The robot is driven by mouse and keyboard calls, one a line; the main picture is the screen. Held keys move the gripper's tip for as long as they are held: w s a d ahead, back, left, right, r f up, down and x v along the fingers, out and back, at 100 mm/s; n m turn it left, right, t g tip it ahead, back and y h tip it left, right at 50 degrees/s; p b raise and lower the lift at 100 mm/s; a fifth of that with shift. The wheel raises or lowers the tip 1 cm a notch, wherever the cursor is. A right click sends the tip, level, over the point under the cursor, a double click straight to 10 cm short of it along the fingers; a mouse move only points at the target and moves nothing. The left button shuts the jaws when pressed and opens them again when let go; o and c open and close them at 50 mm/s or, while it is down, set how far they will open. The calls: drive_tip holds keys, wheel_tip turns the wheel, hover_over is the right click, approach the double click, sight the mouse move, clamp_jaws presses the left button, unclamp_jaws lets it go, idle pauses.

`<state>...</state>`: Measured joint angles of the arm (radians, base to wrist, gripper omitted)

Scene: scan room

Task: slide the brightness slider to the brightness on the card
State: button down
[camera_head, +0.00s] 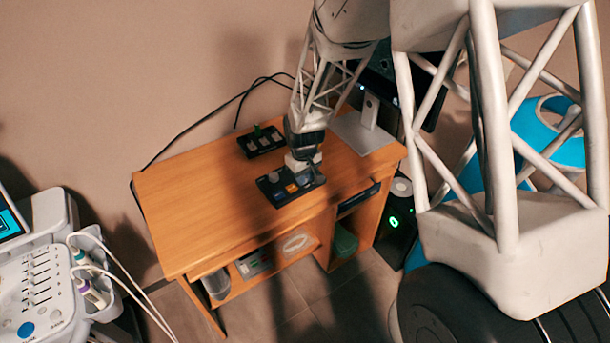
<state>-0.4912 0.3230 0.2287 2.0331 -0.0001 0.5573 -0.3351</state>
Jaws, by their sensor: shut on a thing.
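I cannot tell for sure whether this part is the brightness slider. The slider's setting is too small to read. I cannot make out the card with the brightness.
A second black box (262,141) with pale parts stands at the back of the desk (190,205). A monitor stand (369,110) is at the back right. An ultrasound console (40,275) with several sliders stands at far left. The desk's left half is clear.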

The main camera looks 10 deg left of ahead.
drive_tip(key=c, duration=1)
unclamp_jaws()
drive_tip(key=shift+c, duration=0.2)
drive_tip(key=shift+w+d, duration=0.1)
drive_tip(key=shift+w, duration=0.05)
drive_tip(key=shift+w+d, duration=0.35)
wheel_tip(320, 180, up, 8)
drive_tip(key=s+d+r+m, duration=0.1)
drive_tip(key=s+d+r, duration=0.3)
drive_tip(key=d+r, duration=0.3)
drive_tip(key=s+d+r+m+t, duration=0.1)
drive_tip(key=s+d+r+m, duration=0.1)
drive_tip(key=d+r, duration=0.6)
drive_tip(key=shift+s+d+m, duration=0.3)
drive_tip(key=shift+s+d, duration=0.6)
drive_tip(key=shift+d, duration=0.25)
drive_tip(key=shift+r, duration=0.1)
